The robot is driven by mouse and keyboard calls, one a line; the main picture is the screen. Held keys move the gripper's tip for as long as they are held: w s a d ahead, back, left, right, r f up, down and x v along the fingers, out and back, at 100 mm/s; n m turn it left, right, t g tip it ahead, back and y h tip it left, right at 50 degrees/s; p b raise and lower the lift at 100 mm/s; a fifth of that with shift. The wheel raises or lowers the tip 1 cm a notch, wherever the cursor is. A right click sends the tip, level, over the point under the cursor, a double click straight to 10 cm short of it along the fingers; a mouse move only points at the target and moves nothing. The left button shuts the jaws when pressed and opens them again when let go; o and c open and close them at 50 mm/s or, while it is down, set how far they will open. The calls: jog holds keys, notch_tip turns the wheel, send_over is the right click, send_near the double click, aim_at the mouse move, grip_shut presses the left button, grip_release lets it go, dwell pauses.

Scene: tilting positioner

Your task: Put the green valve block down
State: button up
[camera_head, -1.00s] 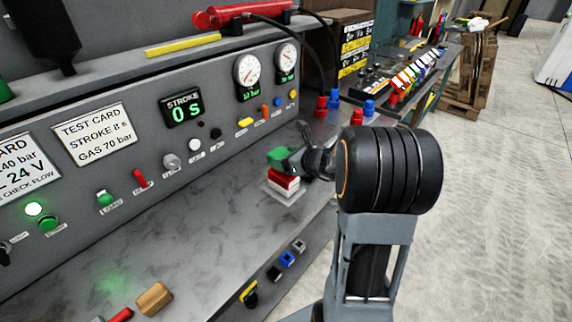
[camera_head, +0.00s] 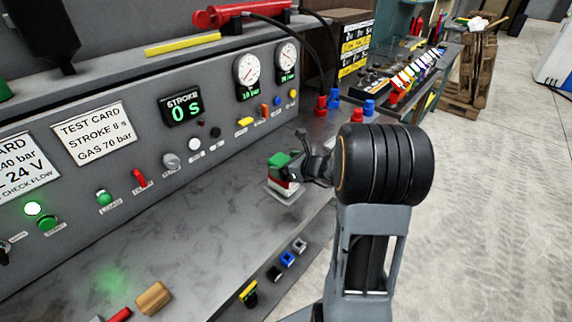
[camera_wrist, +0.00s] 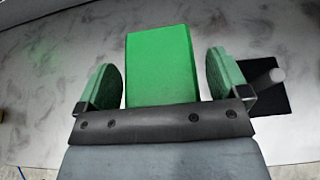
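The green valve block (camera_head: 281,160) rests on a red and white piece (camera_head: 286,181) on the bench top in the head view. In the wrist view the green block (camera_wrist: 160,62) stands between the two finger pads of my gripper (camera_wrist: 164,82). A narrow gap shows on each side of the block, so the fingers look open around it. In the head view my gripper (camera_head: 310,160) is just right of the block, and the far finger partly shows beyond it. The contact under the block is small and hard to see.
A pale plate (camera_head: 284,193) lies under the stack. The grey control panel (camera_head: 60,185) with knobs and gauges rises behind. Red and blue fittings (camera_head: 333,100) stand farther back. A wooden block (camera_head: 153,298) lies at the front left. The bench between is clear.

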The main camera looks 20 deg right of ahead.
jog(key=shift+r, duration=0.1)
jog(key=shift+r, duration=0.2)
jog(key=v, duration=1.1)
jog(key=s+a+n+g+h, duration=0.2)
jog(key=s+a+n+g, duration=0.2)
jog(key=n, duration=1.1)
jog(key=s+a+n+g+h, duration=0.3)
jog(key=s+a+n, duration=0.5)
jog(key=n, duration=0.8)
jog(key=a+g, duration=0.1)
jog(key=a, duration=0.2)
jog(key=shift+s+h, duration=0.3)
jog(key=shift+s, duration=0.1)
